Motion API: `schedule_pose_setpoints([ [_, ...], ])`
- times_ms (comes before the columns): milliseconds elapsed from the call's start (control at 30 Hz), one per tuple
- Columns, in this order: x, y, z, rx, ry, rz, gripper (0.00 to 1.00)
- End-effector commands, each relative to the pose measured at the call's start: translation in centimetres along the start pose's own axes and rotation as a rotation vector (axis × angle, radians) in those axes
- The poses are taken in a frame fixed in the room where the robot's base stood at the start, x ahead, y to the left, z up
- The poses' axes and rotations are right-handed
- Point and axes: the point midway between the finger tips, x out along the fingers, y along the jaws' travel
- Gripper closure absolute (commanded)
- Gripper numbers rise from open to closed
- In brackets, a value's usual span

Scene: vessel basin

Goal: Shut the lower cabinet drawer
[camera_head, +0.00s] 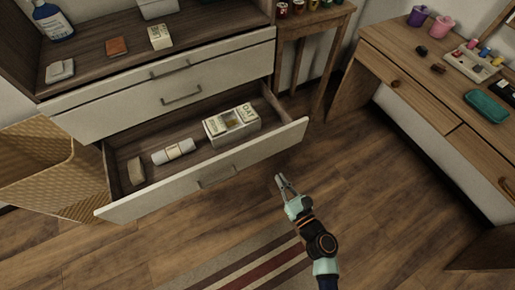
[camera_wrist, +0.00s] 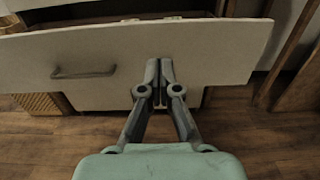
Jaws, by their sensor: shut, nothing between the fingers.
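The lower cabinet drawer (camera_head: 258,153) stands pulled well out of the white-fronted cabinet in the head view. Its front panel has a dark bar handle (camera_head: 217,178). Inside lie a white box (camera_head: 231,126), a rolled white item (camera_head: 174,151) and a small tan block (camera_head: 136,171). My gripper (camera_head: 281,181) is shut and empty, in front of the panel and to the right of the handle. In the wrist view the drawer front (camera_wrist: 225,50) spans the picture, with the handle (camera_wrist: 84,73) left of my gripper (camera_wrist: 159,66). I cannot tell whether the fingertips touch the panel.
Two upper drawers (camera_head: 215,75) are shut. A woven basket (camera_head: 45,170) stands against the left side of the cabinet. A small wooden table (camera_head: 335,20) and a desk (camera_head: 420,80) stand to the right. A striped rug (camera_head: 255,265) lies on open wooden floor.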

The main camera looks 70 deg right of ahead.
Motion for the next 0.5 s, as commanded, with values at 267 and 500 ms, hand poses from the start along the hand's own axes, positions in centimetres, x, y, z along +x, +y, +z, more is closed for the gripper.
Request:
schedule_pose_setpoints([
  [267, 5.3, 0.2, 0.0, -0.006, -0.005, 0.007, 1.00],
  [500, 10.4, 0.2, 0.1, -0.007, -0.004, 0.007, 1.00],
])
